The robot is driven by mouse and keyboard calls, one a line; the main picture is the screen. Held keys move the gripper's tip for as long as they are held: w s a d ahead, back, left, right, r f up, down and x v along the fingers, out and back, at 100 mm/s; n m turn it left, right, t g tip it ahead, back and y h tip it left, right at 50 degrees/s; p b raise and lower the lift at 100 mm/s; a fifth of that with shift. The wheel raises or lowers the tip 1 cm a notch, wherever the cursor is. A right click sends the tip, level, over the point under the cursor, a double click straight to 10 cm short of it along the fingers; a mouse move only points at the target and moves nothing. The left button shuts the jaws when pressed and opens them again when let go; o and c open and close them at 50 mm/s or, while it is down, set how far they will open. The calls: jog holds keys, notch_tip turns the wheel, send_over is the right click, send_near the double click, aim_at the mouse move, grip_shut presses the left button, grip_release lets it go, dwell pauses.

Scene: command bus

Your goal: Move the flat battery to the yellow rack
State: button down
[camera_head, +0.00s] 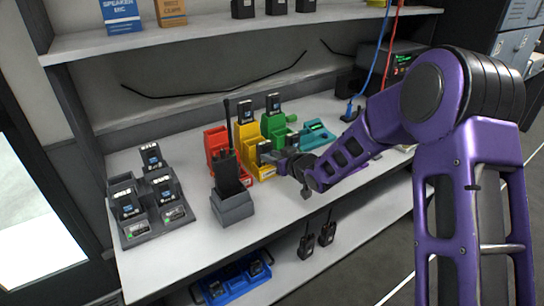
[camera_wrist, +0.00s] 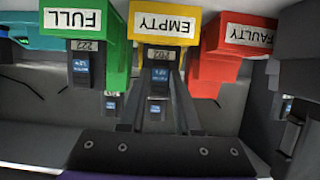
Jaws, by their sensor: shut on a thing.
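My gripper (camera_head: 282,160) is at the front of the yellow rack (camera_head: 246,134), shut on a dark battery (camera_head: 264,149). In the wrist view, the gripper (camera_wrist: 158,80) has its fingers on either side of this battery (camera_wrist: 160,72), which has a small blue screen. The yellow rack (camera_wrist: 162,22) shows an upside-down EMPTY label there. The held battery is at the rack's front position; I cannot tell whether it is fully seated. Another battery (camera_head: 245,110) stands at the back of the yellow rack.
The red FAULTY rack (camera_head: 215,143) and green FULL rack (camera_head: 273,127) flank the yellow one. A radio (camera_head: 228,170) stands in a grey base close in front. A grey charger (camera_head: 128,237) with several batteries is at left. A shelf (camera_head: 220,38) overhangs the bench.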

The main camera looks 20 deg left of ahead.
jog(key=shift+f+b, duration=0.25)
jog(key=shift+b, duration=0.05)
dwell(0.6)
jog(key=c, duration=0.5)
grip_release()
jog(key=shift+p+v, duration=1.25)
jog(key=shift+v, duration=7.5)
